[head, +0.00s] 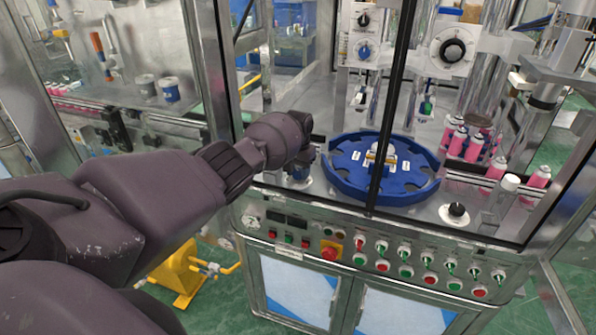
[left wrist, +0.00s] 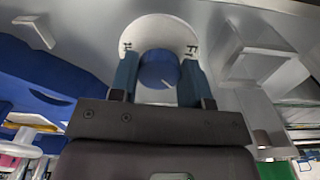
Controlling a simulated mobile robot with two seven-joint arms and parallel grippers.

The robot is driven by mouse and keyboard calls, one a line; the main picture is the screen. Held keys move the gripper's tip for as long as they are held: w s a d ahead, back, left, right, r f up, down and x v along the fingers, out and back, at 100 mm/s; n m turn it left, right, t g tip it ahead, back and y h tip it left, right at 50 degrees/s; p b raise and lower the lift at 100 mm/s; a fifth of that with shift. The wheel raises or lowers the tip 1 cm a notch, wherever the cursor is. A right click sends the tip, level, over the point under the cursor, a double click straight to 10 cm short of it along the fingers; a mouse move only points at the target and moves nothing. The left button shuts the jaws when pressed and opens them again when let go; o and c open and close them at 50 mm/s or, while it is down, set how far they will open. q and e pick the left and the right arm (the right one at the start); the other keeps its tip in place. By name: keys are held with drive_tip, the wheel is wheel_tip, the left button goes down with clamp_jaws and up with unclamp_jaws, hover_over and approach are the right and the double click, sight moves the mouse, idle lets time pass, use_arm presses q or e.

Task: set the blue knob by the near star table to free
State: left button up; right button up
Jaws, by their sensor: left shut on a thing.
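The blue knob (left wrist: 158,69) sits on a round white dial plate (left wrist: 158,28) in the left wrist view. Dark marks stand at the plate's left and right edges, only partly legible. A short pale line shows on the knob's lower right. My left gripper (left wrist: 158,82) has one finger on each side of the knob and is shut on it. In the head view my left gripper (head: 303,163) reaches down beside the blue star table (head: 345,187), at its left, and mostly hides the knob. My right gripper is not in view.
A black frame post (head: 390,120) stands in front of the star table. A control panel with several switches (head: 405,255) lies below the table's front edge. A black knob (head: 456,211) is to the right. Pink cans (head: 474,147) stand at the far right.

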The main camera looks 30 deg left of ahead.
sight(298, 172)
use_arm(q)
drive_tip(key=shift+r, duration=0.1)
idle(0.3)
drive_tip(key=o, duration=0.9)
wheel_tip(298, 172, up, 11)
drive_tip(key=shift+f+b, duration=0.1)
drive_tip(key=shift+b, duration=0.25)
